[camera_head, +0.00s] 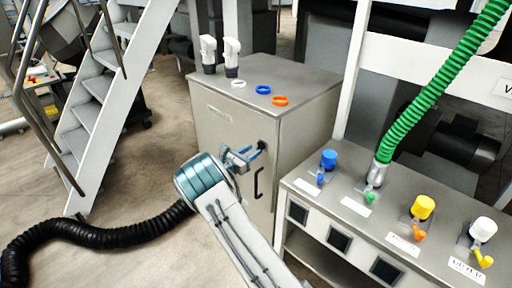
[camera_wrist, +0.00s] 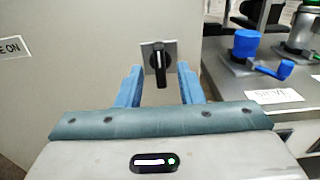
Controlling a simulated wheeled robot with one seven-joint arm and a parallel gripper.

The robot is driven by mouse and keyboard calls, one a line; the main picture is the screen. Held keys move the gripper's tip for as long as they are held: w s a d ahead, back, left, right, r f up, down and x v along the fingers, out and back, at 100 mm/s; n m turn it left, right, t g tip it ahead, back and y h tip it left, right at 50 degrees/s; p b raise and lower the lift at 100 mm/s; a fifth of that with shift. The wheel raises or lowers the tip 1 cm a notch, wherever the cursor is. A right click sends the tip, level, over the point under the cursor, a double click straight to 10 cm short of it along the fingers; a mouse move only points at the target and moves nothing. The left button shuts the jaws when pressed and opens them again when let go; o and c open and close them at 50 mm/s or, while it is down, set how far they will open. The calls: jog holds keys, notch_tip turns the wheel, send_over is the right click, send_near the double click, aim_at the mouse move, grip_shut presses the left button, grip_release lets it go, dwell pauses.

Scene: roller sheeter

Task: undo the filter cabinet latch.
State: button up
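The filter cabinet (camera_head: 225,125) is a grey metal box in the middle of the head view. Its latch (camera_wrist: 158,62) is a black turn handle on a small metal plate, seen in the wrist view with its lever hanging straight down. My gripper (camera_head: 250,155) is in front of the cabinet's front face, near its right edge. In the wrist view my gripper (camera_wrist: 159,72) is open, with one blue finger to each side of the latch lever. I cannot tell whether either finger touches it. In the head view the fingers mostly hide the latch.
A black pull handle (camera_head: 258,183) is below my gripper on the cabinet. A bench (camera_head: 390,215) with coloured valves and a green hose (camera_head: 440,85) stands right. A black hose (camera_head: 90,235) lies left.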

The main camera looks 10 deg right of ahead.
aim_at(260, 147)
jog(key=shift+x, duration=1.5)
jog(key=shift+c, duration=0.3)
jog(key=c, duration=0.6)
jog(key=shift+f+m+b, duration=0.15)
jog(key=shift+m+b, duration=0.15)
jog(key=shift+b, duration=0.15)
jog(key=m+b, duration=0.5)
jog(key=b, duration=0.4)
jog(key=m+b, duration=0.6)
jog(key=b, duration=0.4)
jog(key=m+b, duration=0.6)
jog(key=b, duration=0.4)
jog(key=shift+s+d+f, duration=0.2)
jog(key=shift+s+f, duration=0.05)
jog(key=shift+f, duration=0.05)
jog(key=shift+r+m, duration=0.15)
jog(key=shift+m, duration=0.15)
